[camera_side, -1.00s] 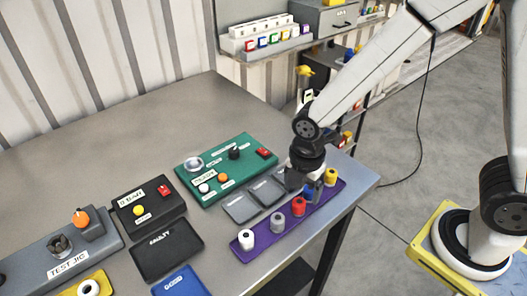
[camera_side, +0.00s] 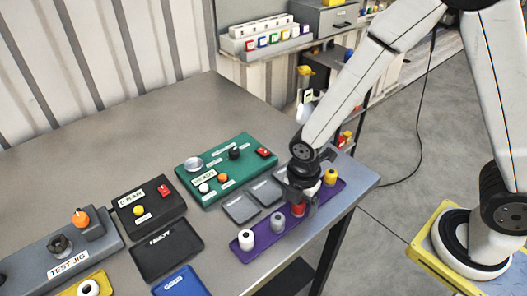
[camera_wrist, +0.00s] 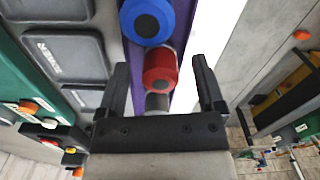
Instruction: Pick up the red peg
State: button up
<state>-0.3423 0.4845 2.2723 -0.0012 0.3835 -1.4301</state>
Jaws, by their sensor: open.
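The red peg (camera_side: 298,210) stands in the purple tray (camera_side: 264,243) near the table's right edge. In the side view my gripper (camera_side: 302,203) is over it and hides part of it. In the wrist view the red peg (camera_wrist: 160,68) shows between the two open fingers (camera_wrist: 162,75), with a gap on each side. The blue peg (camera_wrist: 147,20) is just beyond it there, and the grey peg (camera_wrist: 157,102) is partly hidden behind the gripper body. My gripper is open and holds nothing.
In the same tray, the grey peg (camera_side: 278,222) and white peg (camera_side: 247,239) stand to one side, the yellow peg (camera_side: 331,177) at the other end. Grey trays (camera_side: 241,208) and a green panel (camera_side: 215,185) lie beside it. The table's back left is clear.

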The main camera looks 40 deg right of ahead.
jog(key=shift+f, duration=0.1)
dwell(0.4)
grip_shut()
dwell(0.3)
jog(key=shift+r, duration=5)
